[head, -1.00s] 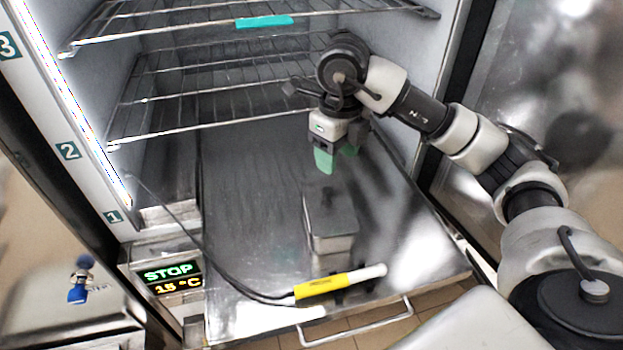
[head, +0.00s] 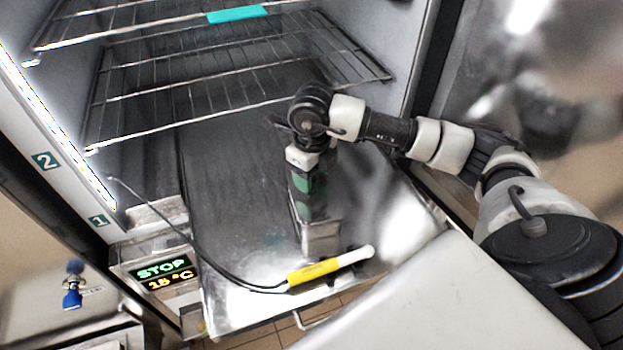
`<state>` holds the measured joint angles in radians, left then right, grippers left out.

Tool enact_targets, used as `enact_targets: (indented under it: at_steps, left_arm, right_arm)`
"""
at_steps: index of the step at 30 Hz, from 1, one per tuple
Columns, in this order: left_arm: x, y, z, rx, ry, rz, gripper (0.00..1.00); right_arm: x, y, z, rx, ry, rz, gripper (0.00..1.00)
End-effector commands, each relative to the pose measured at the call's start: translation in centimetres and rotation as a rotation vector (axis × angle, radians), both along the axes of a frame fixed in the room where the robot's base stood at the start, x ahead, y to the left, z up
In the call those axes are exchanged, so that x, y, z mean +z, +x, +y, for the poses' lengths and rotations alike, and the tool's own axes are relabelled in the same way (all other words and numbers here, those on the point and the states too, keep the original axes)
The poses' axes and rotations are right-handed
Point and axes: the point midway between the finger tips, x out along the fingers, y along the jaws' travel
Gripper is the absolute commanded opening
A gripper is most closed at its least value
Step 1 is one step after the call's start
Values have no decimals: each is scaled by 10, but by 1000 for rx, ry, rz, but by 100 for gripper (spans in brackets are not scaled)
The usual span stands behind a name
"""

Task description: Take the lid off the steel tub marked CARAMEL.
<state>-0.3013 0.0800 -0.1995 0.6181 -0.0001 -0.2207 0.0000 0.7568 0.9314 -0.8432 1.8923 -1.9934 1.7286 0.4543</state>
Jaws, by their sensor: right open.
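A small rectangular steel tub (head: 322,240) stands on the steel drawer floor of the open freezer, near its front. Its lid (head: 326,212) is on it. No CARAMEL marking can be read. My right gripper (head: 307,207) points down, its green-padded fingers low over the lid. It is open; the fingers hide the middle of the lid, so I cannot tell whether they touch the lid or stand around its knob. My left gripper is out of view.
A yellow probe (head: 313,272) with a white tip and black cable lies in front of the tub. Wire shelves (head: 210,85) hang above and behind. A display (head: 162,273) reads STOP and 15 °C. The floor left of the tub is clear.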

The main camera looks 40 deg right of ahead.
Motion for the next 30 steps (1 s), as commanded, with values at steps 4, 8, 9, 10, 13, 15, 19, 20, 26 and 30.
enact_targets:
  at_steps: [4,8,9,10,13,15,19,20,26,30]
  left_arm:
    - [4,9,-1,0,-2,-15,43]
    - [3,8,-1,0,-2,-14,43]
    - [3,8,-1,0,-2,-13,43]
    - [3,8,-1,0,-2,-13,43]
    - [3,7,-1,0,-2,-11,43]
    - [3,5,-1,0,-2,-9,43]
    - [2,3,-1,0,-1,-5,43]
    - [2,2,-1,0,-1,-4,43]
    - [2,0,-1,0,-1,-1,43]
    - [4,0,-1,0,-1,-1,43]
  right_arm:
    - [-8,0,0,0,0,-1,54]
    - [-9,0,0,0,-1,-1,54]
    - [-9,0,0,0,0,-1,54]
    - [-9,0,0,0,0,-1,51]
    - [-8,0,0,0,0,-1,36]
    - [-8,0,0,0,0,-1,25]
    - [-8,0,0,0,0,-1,5]
    - [-8,0,0,0,0,-1,1]
    - [-8,0,0,0,0,-1,0]
    - [-5,1,-2,-1,-1,-1,0]
